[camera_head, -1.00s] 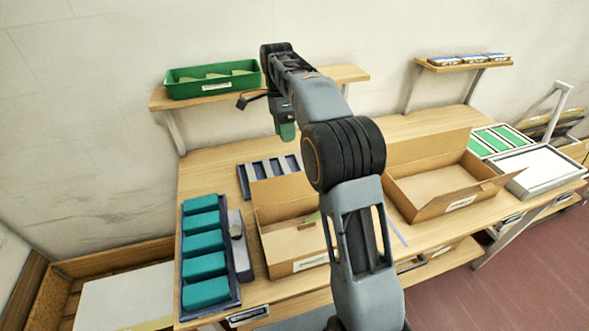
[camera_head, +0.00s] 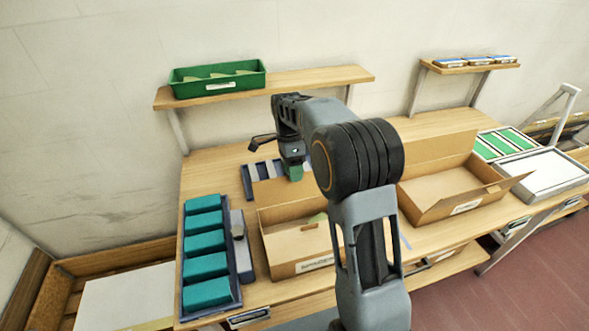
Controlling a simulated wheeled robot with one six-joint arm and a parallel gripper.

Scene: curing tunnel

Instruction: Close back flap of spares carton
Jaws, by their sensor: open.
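Two open cardboard cartons stand on the workbench, and I cannot read their labels to tell which holds spares. The left carton (camera_head: 283,246) is partly hidden by my arm; its back flap (camera_head: 272,193) stands up and something greenish shows inside. The right carton (camera_head: 462,193) has its back flap (camera_head: 445,146) raised and a right-hand flap sticking outward. My gripper (camera_head: 294,173) points down just behind and above the left carton's back flap, its tip greenish. The finger gap is too small to make out; contact with the flap cannot be told.
A tray of teal blocks (camera_head: 240,288) lies left of the left carton. A slotted dark rack (camera_head: 247,180) lies behind it. A green bin (camera_head: 190,88) stands on the wall shelf (camera_head: 310,78) above. Green-panelled and white trays (camera_head: 540,188) sit at the right.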

